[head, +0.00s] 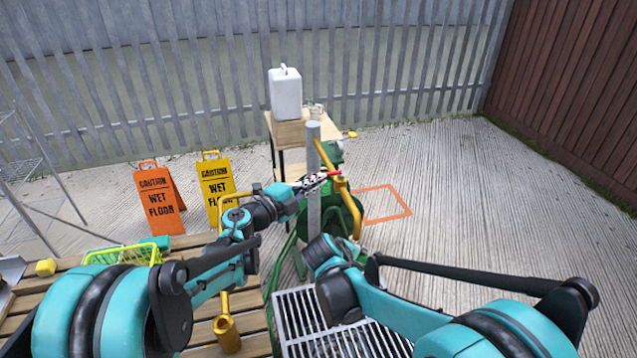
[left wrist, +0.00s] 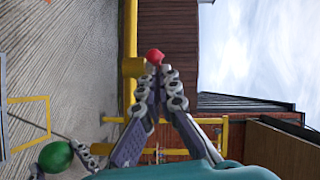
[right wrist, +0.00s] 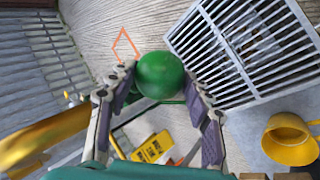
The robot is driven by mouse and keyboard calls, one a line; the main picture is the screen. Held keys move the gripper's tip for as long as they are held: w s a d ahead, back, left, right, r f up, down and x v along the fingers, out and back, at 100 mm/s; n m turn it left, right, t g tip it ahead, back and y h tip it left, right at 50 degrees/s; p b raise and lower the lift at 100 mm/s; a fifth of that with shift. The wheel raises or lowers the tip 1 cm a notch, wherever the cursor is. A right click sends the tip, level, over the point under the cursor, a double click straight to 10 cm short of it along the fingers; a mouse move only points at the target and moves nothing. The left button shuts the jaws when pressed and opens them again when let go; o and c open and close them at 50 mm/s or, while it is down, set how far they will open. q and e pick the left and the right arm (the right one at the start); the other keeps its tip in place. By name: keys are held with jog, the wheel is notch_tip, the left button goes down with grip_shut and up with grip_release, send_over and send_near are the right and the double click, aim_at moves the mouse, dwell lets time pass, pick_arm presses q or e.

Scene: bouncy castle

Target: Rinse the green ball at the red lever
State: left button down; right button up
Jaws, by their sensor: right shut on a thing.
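The red lever (head: 333,173) sits at the yellow pipe (head: 347,200) beside the grey post in the head view. In the left wrist view its round red end (left wrist: 155,57) is just beyond my left gripper (left wrist: 156,80), whose fingertips are together; whether they touch it is unclear. In the head view my left gripper (head: 314,181) is at the lever. The green ball (right wrist: 160,75) is held between the fingertips of my right gripper (right wrist: 160,88). The ball (left wrist: 56,157) also shows low in the left wrist view. In the head view the ball and right fingers are hidden.
A metal drain grate (head: 320,325) lies on the ground below. A white canister (head: 285,93) stands on a small wooden table behind the post. Two wet floor signs, orange (head: 158,198) and yellow (head: 215,180), stand to the left. An orange outline (head: 385,204) marks clear concrete on the right.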

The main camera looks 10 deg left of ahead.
pick_arm(q)
jog(key=shift+a, duration=0.15)
jog(key=shift+s, duration=0.15)
pick_arm(e)
jog(key=shift+w+a+f, duration=0.1)
jog(key=shift+w+a, duration=0.05)
pick_arm(q)
jog(key=v, duration=1.1)
jog(key=shift+s+r, duration=0.2)
jog(key=shift+r, duration=0.05)
pick_arm(e)
jog(key=s+a, duration=0.3)
jog(key=s, duration=0.4)
jog(key=shift+a, duration=0.3)
jog(key=shift+s, duration=0.1)
dwell(0.7)
